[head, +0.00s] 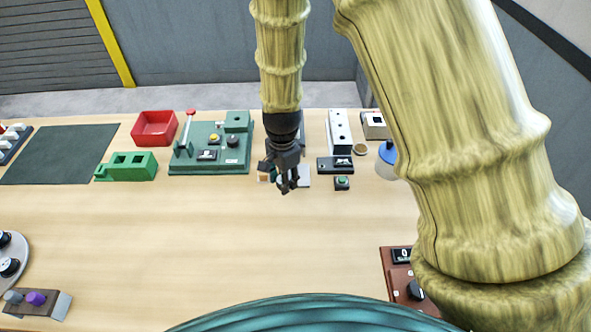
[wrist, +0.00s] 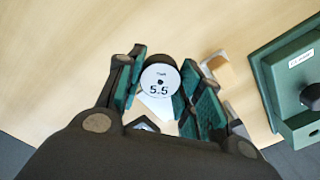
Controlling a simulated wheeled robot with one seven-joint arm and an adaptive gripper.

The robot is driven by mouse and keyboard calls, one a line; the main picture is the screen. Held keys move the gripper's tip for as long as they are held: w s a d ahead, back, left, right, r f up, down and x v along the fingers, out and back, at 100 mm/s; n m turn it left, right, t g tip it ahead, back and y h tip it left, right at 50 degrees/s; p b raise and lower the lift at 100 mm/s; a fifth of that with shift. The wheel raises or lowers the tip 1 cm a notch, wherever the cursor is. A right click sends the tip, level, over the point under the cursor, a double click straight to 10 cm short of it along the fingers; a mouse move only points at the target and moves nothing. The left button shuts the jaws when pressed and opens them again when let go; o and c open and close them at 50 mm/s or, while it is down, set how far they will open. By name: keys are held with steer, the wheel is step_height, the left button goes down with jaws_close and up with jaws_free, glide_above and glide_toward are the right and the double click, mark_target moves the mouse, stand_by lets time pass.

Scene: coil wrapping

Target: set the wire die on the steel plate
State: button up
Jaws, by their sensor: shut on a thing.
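The wire die is a round white-faced piece marked "5.5" (wrist: 160,80) in the wrist view. My gripper (wrist: 162,84) is shut on it, with a green-padded finger on each side. In the head view my gripper (head: 287,184) hangs over the middle back of the table, and the die is mostly hidden by the fingers. A pale grey plate, likely the steel plate (head: 304,176), shows just right of my gripper. In the wrist view a pale patch (wrist: 158,106) shows just below the die, partly hidden. I cannot tell whether the die touches it.
A small orange-and-white block (wrist: 217,72) is close beside my fingers. A green machine (head: 212,160) stands to the left, with a red bin (head: 154,127) beyond. A black panel (head: 335,164) and small green-topped button box (head: 342,183) stand right. The front middle table is clear.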

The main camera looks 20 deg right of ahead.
steer(key=w+d, duration=0.1)
steer(key=w, duration=0.1)
steer(key=w+d+b, duration=0.1)
steer(key=w+d, duration=0.1)
steer(key=w+d+b, duration=0.1)
steer(key=w+d, duration=0.1)
steer(key=shift+f, duration=0.35)
steer(key=f+b, duration=0.1)
steer(key=f, duration=0.1)
steer(key=b, duration=0.1)
steer(key=shift+w+d+f+b, duration=0.1)
steer(key=shift+d+f+b, duration=0.2)
steer(key=shift+f, duration=0.1)
steer(key=shift+a+f+b, duration=0.1)
steer(key=shift+f+b, duration=0.25)
steer(key=shift+f, duration=0.15)
steer(key=o, duration=1.2)
step_height(320, 180, up, 12)
steer(key=shift+r+b, duration=0.2)
steer(key=shift+b, duration=0.85)
